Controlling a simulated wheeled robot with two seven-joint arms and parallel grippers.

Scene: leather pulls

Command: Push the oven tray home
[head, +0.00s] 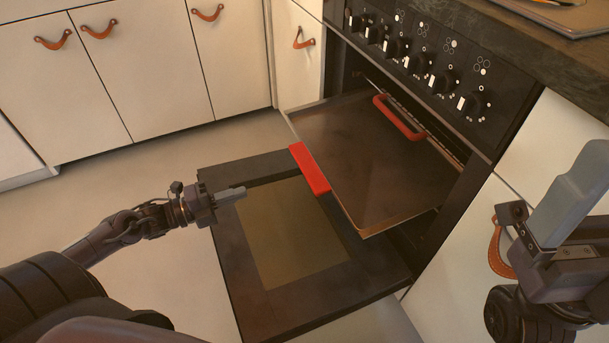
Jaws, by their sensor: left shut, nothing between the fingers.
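The oven tray (372,159) is a flat brown metal sheet that sticks partway out of the oven cavity. A bright red grip (309,169) sits on its front edge. The oven door (232,228) is dropped open below the tray, with a glass pane (291,236). My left gripper (240,191) is shut and empty, above the open door and to the left of the red grip, apart from it. My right gripper (572,190) is at the right edge in front of a white cabinet; whether its fingers are open is unclear.
A red-orange bar handle (399,117) shows over the tray's back part. Black knobs (418,64) line the oven's panel. A dark countertop (520,30) is above. White cabinets (70,95) with leather pulls stand at the left. The floor (140,190) at left is clear.

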